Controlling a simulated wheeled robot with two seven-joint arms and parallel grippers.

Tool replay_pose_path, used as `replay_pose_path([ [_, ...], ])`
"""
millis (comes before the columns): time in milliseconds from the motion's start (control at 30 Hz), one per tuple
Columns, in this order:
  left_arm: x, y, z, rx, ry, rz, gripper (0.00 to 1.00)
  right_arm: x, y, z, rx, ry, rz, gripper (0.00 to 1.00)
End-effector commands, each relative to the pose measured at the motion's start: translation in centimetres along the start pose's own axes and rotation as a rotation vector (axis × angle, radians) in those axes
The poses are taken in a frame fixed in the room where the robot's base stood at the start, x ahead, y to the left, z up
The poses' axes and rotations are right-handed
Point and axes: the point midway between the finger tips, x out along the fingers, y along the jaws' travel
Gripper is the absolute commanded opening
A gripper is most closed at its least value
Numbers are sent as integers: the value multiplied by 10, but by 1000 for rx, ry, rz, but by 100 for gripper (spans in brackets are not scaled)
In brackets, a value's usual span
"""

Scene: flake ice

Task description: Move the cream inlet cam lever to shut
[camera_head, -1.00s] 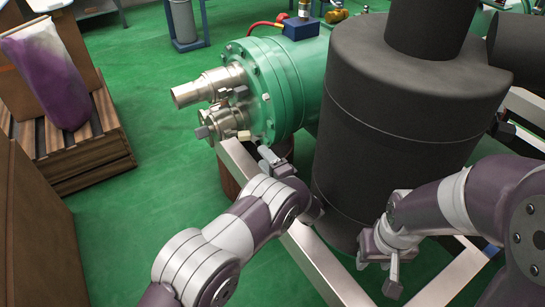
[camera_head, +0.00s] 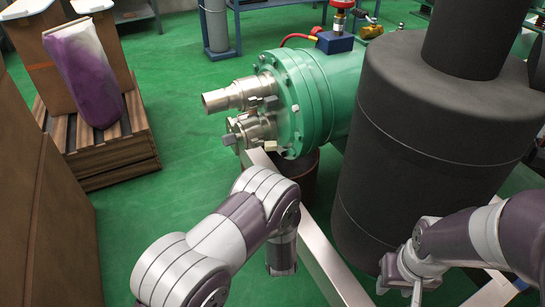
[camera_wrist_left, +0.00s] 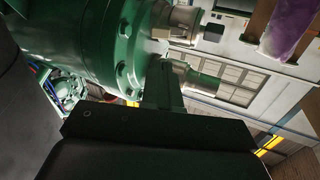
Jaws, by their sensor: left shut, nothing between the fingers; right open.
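The cream lever (camera_head: 270,147) is a small pale block at the lower pipe fitting (camera_head: 250,130) on the green vessel's flanged end. In the left wrist view a pale block (camera_wrist_left: 160,33) beside the flange looks like this lever. My left gripper (camera_wrist_left: 162,82) shows dark in the left wrist view, its fingers shut and empty, apart from that block. In the head view my left arm bends down in front of the vessel, and its fingers are not clearly visible. My right gripper (camera_head: 399,287) is open and empty, low in front of the black cylinder.
The green vessel (camera_head: 318,95) also carries an upper pipe fitting (camera_head: 235,96) with a dark lever. A large black cylinder (camera_head: 425,140) stands right of it. A pale metal frame rail (camera_head: 325,262) runs below. Brown boxes and a slatted pallet (camera_head: 115,155) stand left, with open green floor between.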

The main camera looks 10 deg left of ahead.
Motion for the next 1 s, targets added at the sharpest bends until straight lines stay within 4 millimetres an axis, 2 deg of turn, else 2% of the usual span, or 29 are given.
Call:
replay_pose_path([
  [100,3,0,0,-98,3,-2,0,2,0,0,0,0,0,43],
  [233,20,0,2,-106,4,-5,0,9,0,1,0,0,0,43],
  [700,117,0,4,-103,5,-5,0,47,0,6,0,0,0,43],
  [833,132,0,2,-102,4,-4,0,53,0,6,0,0,0,43],
  [1000,141,0,0,-102,3,-3,0,55,0,7,0,0,0,43],
])
